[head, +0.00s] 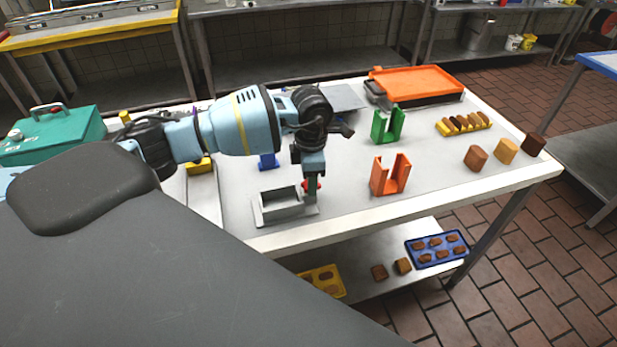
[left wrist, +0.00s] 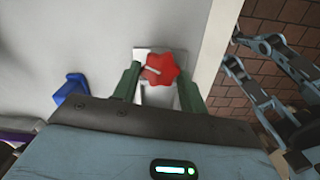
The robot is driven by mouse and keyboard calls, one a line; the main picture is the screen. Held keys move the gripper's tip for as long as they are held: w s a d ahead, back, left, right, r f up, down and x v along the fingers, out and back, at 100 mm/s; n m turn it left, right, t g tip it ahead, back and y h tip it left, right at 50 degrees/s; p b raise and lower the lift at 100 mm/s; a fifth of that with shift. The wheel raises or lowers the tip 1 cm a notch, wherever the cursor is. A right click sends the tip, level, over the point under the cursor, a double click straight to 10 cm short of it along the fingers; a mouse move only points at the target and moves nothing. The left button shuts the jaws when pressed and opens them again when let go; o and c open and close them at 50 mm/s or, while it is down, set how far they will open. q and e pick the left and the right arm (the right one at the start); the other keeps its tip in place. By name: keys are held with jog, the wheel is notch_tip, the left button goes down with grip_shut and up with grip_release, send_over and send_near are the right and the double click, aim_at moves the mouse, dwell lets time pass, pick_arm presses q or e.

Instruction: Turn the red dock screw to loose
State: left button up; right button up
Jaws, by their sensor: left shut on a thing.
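The red dock screw (left wrist: 160,70) is a star-shaped red knob with a pale pointer line on its face. In the left wrist view it sits between the two green fingertips of my left gripper (left wrist: 158,82), which is shut on it. In the head view only a bit of the red screw (head: 312,184) shows beside the gripper, at the right end of the grey dock (head: 283,203). My left gripper (head: 313,178) points down there and hides most of the screw.
The dock stands near the front edge of the white table (head: 480,205). A blue holder (head: 268,161) is behind it. An orange holder (head: 390,175) and a green holder (head: 388,126) stand to the right. Several brown and tan blocks (head: 506,150) sit farther right.

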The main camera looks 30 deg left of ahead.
pick_arm(q)
jog(key=shift+n, duration=1)
jog(key=o, duration=1)
jog(key=shift+c, duration=0.2)
jog(key=shift+r, duration=0.1)
jog(key=shift+r, duration=3.85)
